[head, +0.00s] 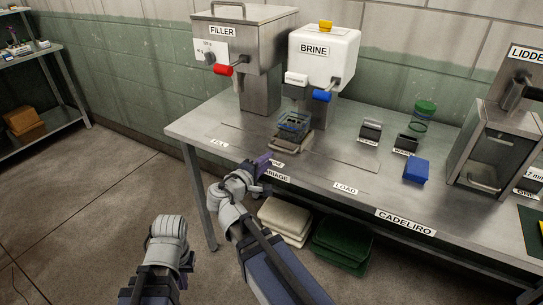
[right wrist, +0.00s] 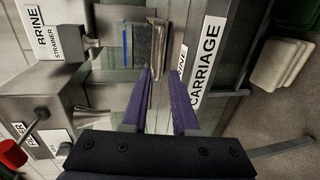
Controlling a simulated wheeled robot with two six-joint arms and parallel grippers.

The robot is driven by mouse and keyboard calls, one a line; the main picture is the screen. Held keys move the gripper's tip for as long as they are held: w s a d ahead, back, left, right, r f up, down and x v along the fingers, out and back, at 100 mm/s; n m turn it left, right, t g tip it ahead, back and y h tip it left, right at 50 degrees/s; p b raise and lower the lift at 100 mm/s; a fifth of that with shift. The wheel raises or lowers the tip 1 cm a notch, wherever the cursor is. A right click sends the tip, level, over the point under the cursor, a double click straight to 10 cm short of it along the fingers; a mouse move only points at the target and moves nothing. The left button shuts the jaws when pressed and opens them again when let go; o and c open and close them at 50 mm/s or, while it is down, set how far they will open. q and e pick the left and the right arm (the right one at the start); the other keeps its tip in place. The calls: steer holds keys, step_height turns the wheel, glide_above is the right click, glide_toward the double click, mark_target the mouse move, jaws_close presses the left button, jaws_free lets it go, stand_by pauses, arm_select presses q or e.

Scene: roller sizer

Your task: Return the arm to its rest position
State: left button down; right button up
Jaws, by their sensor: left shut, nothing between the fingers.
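My right gripper (head: 268,161) reaches over the table's front left edge, at the front of the carriage (head: 292,141) below the brine machine. In the right wrist view its two purple fingers (right wrist: 160,75) stand apart, with the metal end of the carriage (right wrist: 158,58) close beyond the tips. I see nothing clamped between them. A clear tub with a blue rim (head: 294,122) sits on the carriage. My left arm is low at the front left, apart from the table; its gripper (head: 168,236) is shut and empty, with its fingers hard to make out.
White (head: 285,218) and green (head: 340,240) stacks lie beneath. Floor left of the table is clear.

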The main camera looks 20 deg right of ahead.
steer(key=shift+s+a, duration=0.15)
steer(key=shift+a, duration=0.05)
stand_by(0.3)
steer(key=s+a+f+m+g+y+p, duration=0.2)
steer(key=s+a+g+y+p, duration=0.3)
steer(key=s+a, duration=0.4)
steer(key=s+a+f+m+g+y+p, duration=0.1)
steer(key=s+a+f+g+y+p, duration=0.3)
steer(key=s+a, duration=0.5)
steer(key=shift+s+a+f+m+g+y+p, duration=0.15)
steer(key=shift+a+m+g+y+p, duration=0.45)
steer(key=shift+y+p, duration=0.5)
steer(key=shift+a, duration=0.1)
stand_by(1.2)
